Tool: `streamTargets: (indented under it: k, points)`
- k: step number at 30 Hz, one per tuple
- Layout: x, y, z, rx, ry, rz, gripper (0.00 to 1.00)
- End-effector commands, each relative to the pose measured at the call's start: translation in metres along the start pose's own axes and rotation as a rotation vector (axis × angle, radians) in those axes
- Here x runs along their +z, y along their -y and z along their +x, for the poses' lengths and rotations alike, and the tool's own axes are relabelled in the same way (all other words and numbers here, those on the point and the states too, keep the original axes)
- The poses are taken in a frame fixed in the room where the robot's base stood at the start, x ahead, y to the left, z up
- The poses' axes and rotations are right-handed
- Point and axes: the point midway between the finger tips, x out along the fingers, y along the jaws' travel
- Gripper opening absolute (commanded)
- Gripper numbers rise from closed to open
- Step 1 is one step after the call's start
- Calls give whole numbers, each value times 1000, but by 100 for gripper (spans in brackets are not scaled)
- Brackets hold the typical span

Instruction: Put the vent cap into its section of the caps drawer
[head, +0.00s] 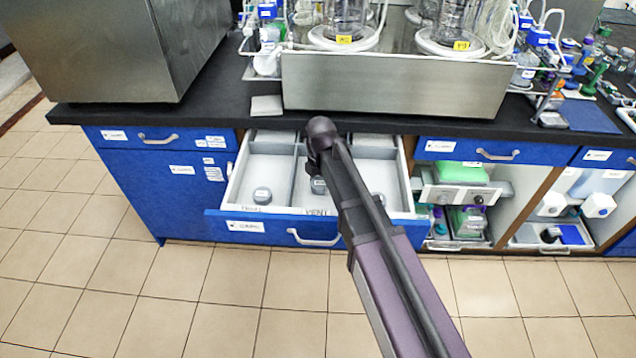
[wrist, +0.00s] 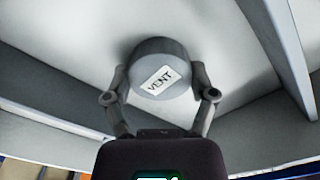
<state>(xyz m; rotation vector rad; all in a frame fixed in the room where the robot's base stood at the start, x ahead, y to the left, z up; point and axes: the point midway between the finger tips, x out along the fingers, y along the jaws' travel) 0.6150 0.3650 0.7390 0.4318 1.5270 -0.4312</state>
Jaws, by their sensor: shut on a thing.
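The vent cap (wrist: 162,66), a round grey cap with a white VENT label, sits between the two fingers of my gripper (wrist: 160,92) in the wrist view. The fingers are shut on its sides. It is over the pale floor of a drawer section; any gap beneath it is unclear. In the head view the caps drawer (head: 263,227) is open, with sections split by dividers. A grey cap (head: 318,186) shows beside my arm in the middle section, whose front label seems to read VENT.
A divider (wrist: 272,50) runs close on the right in the wrist view. The black worktop (head: 215,110) overhangs behind the drawer, with a steel bioreactor base (head: 395,88) on it. The tiled floor in front is clear.

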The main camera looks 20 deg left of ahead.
Motion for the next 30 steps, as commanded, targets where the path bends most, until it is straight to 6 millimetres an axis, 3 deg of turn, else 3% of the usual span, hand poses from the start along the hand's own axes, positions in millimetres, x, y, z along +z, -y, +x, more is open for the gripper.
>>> streamTargets:
  k: [1, 2, 4, 5, 20, 30]
  points:
    - [0, 0, 3, 0, 0, 0, 43]
    - [0, 0, 2, 0, 0, 0, 76]
    - [0, 0, 1, 0, 0, 0, 97]
    - [0, 0, 1, 0, 0, 0, 100]
    - [0, 0, 0, 0, 0, 0, 100]
    - [0, 0, -16, 0, 0, 0, 100]
